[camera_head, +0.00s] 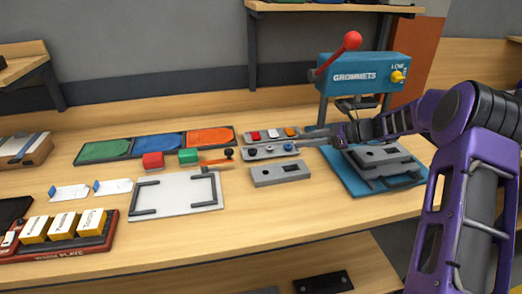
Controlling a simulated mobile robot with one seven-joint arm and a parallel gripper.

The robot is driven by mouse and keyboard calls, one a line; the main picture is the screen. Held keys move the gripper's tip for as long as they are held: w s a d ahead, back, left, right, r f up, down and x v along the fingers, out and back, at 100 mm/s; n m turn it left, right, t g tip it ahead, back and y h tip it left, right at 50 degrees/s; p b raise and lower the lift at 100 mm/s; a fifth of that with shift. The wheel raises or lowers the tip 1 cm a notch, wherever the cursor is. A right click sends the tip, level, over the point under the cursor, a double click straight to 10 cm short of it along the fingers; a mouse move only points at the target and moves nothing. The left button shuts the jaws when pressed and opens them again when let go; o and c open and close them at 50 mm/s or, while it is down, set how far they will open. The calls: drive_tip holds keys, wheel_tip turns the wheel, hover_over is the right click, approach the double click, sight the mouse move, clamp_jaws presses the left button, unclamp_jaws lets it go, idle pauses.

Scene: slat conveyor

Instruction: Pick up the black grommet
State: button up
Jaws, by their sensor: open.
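A small dark round piece (252,152), which looks like the black grommet, sits at the left end of a grey holder strip (262,158) in the middle of the bench. It is too small to make out clearly. My gripper (312,139) reaches in from the right, near the right end of the strip and apart from the dark piece. Its jaws are open, with nothing visible between them. My forearm covers part of the press behind it.
A blue grommet press (362,72) with a red-knobbed lever stands behind my arm. A second strip holds red, white and orange pieces. A grey block (280,174), a white framed board (178,194) and coloured trays lie around. Bare wood lies along the front edge.

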approach(253, 150)
drive_tip(key=a, duration=0.1)
drive_tip(key=w+a, duration=0.1)
drive_tip(key=a, duration=0.1)
drive_tip(key=shift+a+f+b, duration=0.1)
drive_tip(key=shift+f+b, duration=0.1)
drive_tip(key=shift+b, duration=0.15)
drive_tip(key=x, duration=0.5)
drive_tip(key=shift+s+f, duration=0.1)
drive_tip(key=shift+f, duration=0.35)
clamp_jaws()
